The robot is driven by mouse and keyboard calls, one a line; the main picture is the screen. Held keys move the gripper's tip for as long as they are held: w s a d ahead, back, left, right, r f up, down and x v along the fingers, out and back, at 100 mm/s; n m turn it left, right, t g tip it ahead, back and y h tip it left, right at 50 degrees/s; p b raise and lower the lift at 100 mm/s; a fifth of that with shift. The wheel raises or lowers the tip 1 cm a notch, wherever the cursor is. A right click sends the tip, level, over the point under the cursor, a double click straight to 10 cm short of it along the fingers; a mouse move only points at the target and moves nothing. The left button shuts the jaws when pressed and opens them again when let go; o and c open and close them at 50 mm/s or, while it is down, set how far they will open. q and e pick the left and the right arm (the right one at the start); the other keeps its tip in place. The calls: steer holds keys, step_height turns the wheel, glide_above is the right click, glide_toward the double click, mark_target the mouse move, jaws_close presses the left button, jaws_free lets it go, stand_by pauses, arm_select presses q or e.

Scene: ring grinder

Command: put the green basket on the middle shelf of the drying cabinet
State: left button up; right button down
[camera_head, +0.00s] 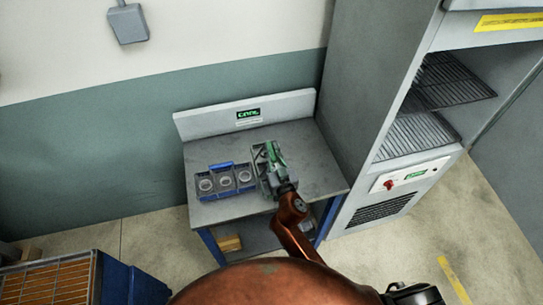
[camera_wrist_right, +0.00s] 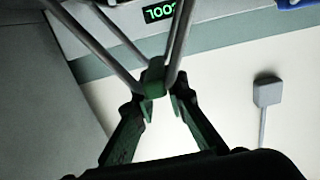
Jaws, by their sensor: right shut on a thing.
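The green basket (camera_head: 260,158) stands on the grey bench, partly hidden by my right gripper (camera_head: 277,178). In the wrist view my right gripper (camera_wrist_right: 160,100) is shut on the basket's green handle grip (camera_wrist_right: 152,80), with metal rods running up from it. I cannot tell whether the basket touches the bench. The drying cabinet (camera_head: 372,75) stands open on the right. It shows an upper wire shelf (camera_head: 455,80) and a lower wire shelf (camera_head: 412,135), both bare where visible. My left gripper does not show.
A blue basket (camera_head: 225,179) with round grey pieces sits left of the green one on the bench (camera_head: 310,150). The bench has a raised back panel (camera_head: 215,121). A blue crate with a slatted top (camera_head: 45,283) stands at lower left. A control panel (camera_head: 412,174) is below the cabinet opening.

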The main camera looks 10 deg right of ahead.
steer(key=shift+w, duration=0.2)
step_height(320, 180, down, 4)
steer(key=shift+w+d+r+b, duration=0.1)
steer(key=shift+w+r+b, duration=0.1)
steer(key=shift+b, duration=0.3)
steer(key=c, duration=2.4)
jaws_free()
steer(key=shift+s+f, duration=0.1)
steer(key=shift+f, duration=0.1)
steer(key=o, duration=0.7)
steer(key=shift+s, duration=0.15)
